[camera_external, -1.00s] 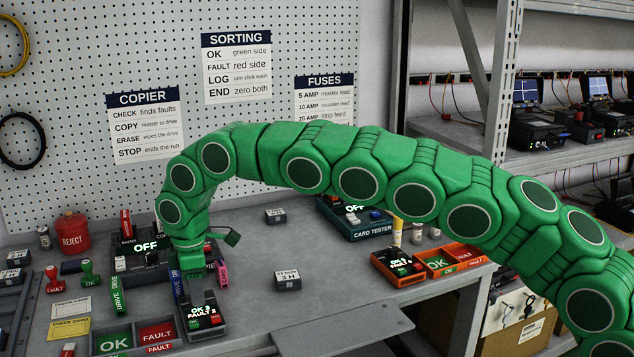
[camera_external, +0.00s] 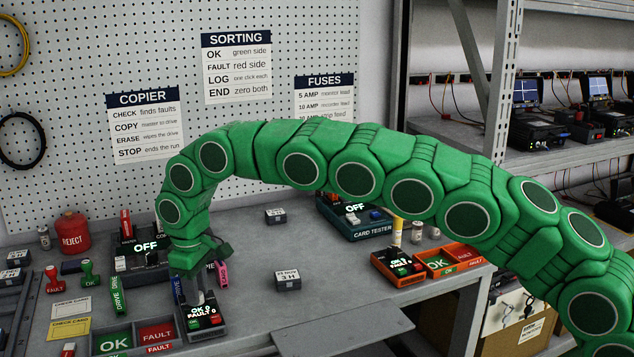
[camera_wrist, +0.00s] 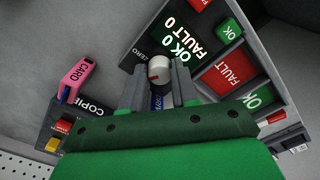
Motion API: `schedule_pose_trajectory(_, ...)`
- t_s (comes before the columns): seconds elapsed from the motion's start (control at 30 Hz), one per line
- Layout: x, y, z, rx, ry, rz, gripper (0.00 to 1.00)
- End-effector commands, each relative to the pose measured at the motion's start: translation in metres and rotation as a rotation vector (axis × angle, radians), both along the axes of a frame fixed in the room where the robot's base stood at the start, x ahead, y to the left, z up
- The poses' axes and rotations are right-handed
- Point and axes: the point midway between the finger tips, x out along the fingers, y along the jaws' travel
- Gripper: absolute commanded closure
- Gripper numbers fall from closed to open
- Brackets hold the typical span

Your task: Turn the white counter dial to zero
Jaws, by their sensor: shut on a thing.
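The white counter dial (camera_wrist: 158,68) shows in the wrist view, with a small red mark on its face. It sits at the corner of the dark counter box (camera_external: 207,323), near the printed word ZERO. The lit counter display (camera_wrist: 178,38) reads OK 0 and FAULT 0. My gripper (camera_external: 196,294) points down over the box, its two fingers shut on the dial from either side. In the external view my gripper hides the dial.
A tray (camera_external: 100,347) with OK and FAULT compartments adjoins the counter box. A pink card (camera_wrist: 76,80) and the copier (camera_external: 152,258) lie close by. A second counter (camera_external: 398,266) stands by an orange tray at right. The bench middle has free room.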

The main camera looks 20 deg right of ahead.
Motion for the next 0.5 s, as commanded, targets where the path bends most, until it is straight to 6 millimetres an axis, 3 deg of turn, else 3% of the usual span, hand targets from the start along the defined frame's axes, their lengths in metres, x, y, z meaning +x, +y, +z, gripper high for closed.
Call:
schedule_pose_trajectory(0.4,0.0005,0.0003,0.0011,0.002,-0.003,-0.007,1.0)
schedule_pose_trajectory(0.43,0.0005,0.0003,0.0011,0.002,-0.003,-0.007,0.68)
schedule_pose_trajectory(0.5,0.0005,0.0003,0.0009,0.001,-0.002,-0.007,0.57)
